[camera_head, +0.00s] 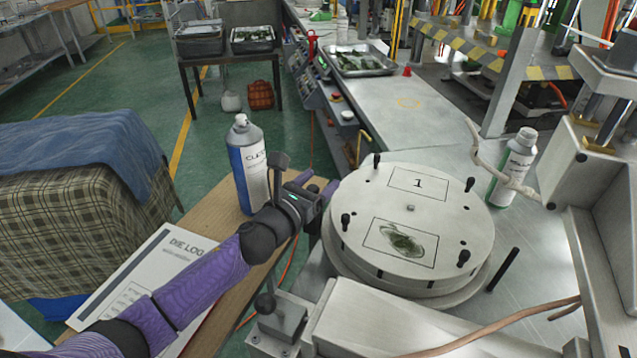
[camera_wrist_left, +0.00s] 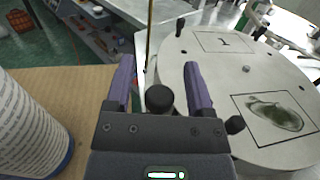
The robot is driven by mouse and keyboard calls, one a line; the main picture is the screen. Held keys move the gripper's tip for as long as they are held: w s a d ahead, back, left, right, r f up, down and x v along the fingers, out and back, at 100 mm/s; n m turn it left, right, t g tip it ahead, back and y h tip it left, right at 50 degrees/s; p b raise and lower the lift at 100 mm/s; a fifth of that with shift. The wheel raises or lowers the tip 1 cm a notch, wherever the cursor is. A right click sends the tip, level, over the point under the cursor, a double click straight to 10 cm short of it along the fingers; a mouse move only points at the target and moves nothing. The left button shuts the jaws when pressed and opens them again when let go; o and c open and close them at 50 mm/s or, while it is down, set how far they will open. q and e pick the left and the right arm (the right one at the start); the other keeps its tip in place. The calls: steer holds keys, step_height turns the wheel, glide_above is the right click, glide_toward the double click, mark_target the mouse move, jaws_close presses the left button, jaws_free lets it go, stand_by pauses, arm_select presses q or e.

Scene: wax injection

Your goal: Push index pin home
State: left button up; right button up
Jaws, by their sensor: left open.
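The round turntable (camera_head: 410,205) has a plate marked 1 and a second framed picture of a green part. Several black pegs stand on it. My left gripper (camera_head: 316,186) is at its left edge, with its two purple fingers apart and pointing away from me. In the left wrist view a round black knob (camera_wrist_left: 160,98) shows between the open fingers, close to the palm. It looks like the index pin's head, but its shaft and how deep it sits are hidden. I cannot tell whether the gripper touches it. My right gripper is not in view.
A spray can (camera_head: 248,165) stands close beside my left wrist on the wooden board. A die log sheet (camera_head: 150,270) lies under my left arm.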

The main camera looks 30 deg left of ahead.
arm_select(q)
steer(key=shift+w, duration=0.2)
jaws_close()
stand_by(1.3)
